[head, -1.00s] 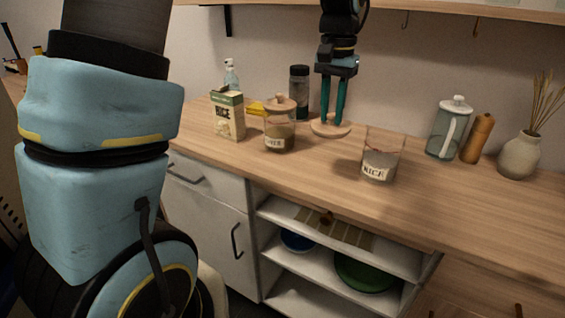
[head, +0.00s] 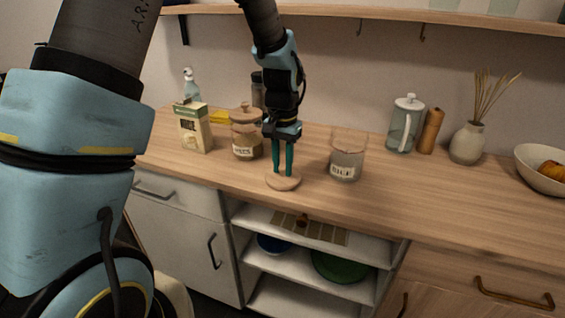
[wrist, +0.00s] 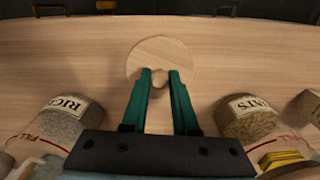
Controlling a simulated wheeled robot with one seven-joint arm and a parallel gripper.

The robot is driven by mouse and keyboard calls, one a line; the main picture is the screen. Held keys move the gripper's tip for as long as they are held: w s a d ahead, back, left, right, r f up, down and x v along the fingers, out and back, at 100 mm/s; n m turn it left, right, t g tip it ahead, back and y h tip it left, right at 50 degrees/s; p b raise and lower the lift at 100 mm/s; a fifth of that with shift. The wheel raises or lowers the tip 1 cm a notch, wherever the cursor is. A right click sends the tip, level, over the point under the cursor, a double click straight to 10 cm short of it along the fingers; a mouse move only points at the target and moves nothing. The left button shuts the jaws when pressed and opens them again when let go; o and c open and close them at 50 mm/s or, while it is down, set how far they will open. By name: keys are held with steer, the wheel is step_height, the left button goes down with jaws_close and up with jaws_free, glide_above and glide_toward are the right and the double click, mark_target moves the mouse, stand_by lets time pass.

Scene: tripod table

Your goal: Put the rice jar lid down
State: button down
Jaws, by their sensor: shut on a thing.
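The rice jar lid (head: 284,182) is a round wooden disc with a small knob, low over or on the counter near its front edge. My gripper (head: 282,172) points down and is shut on the lid's knob. In the wrist view the lid (wrist: 162,60) shows beyond the green fingertips (wrist: 160,80), which close on the knob. I cannot tell whether the lid touches the counter. The open glass rice jar (head: 347,158) stands to the right of the lid; it also shows in the wrist view (wrist: 62,122).
The lidded oats jar (head: 246,138) stands left of my gripper, with a rice box (head: 194,128) farther left. A glass press (head: 404,126), a wooden mill (head: 430,131) and a vase (head: 467,143) stand at the back right. The counter (head: 400,185) right of the rice jar is clear.

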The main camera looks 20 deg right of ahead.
mark_target(283, 167)
steer(key=shift+f, duration=0.2)
steer(key=c, duration=0.7)
jaws_free()
steer(key=shift+r, duration=0.1)
step_height(283, 167, up, 12)
steer(key=b, duration=0.1)
steer(key=s+a+f+n, duration=0.1)
steer(key=a+f+n, duration=0.1)
steer(key=a, duration=0.8)
steer(key=s+a+f+n+t, duration=0.1)
steer(key=a+f+n, duration=0.1)
steer(key=a, duration=0.8)
steer(key=s+a+f+n, duration=0.2)
steer(key=a+n, duration=0.2)
steer(key=a, duration=0.6)
steer(key=shift+f+t, duration=0.25)
steer(key=shift+t, duration=0.05)
